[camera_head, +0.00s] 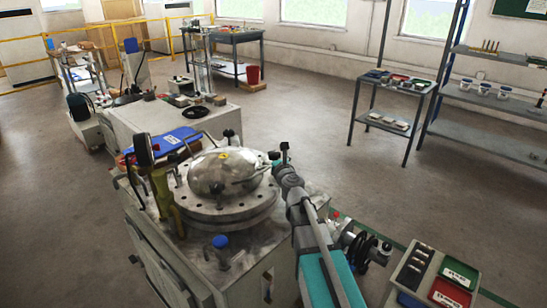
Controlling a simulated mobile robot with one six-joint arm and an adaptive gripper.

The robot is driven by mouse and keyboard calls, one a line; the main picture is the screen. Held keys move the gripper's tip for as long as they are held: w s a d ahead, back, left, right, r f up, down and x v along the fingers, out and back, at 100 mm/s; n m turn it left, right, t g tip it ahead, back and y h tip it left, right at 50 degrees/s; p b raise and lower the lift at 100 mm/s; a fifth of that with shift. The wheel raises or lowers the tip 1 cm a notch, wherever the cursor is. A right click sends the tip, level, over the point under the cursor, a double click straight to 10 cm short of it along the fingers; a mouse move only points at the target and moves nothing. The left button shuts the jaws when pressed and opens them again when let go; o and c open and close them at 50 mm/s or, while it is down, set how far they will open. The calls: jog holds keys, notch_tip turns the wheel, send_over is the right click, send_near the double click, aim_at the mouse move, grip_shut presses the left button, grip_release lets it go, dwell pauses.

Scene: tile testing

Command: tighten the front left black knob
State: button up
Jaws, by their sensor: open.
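A round steel lid (222,172) with a domed top sits on a drilled flange on a grey machine. One black knob (228,134) stands at the flange's back edge. Another small black knob-like part (273,156) is at its right edge, beside my gripper (283,153). I cannot tell whether they touch. My gripper is open, at the end of my arm reaching up from the lower right. Its fingers are small and partly hidden by my own wrist. I cannot clearly pick out a front left black knob.
A blue-capped part (220,242) stands on the machine's front top. A black upright handle (143,150) rises at its left. Open floor lies right of the machine.

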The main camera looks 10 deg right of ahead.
aim_at(276, 158)
jog(key=s, duration=0.7)
jog(key=shift+s+d, duration=0.35)
jog(key=shift+s, duration=0.05)
jog(key=shift+r, duration=0.15)
jog(key=shift+c, duration=0.2)
notch_tip(276, 158, up, 5)
jog(key=p, duration=0.5)
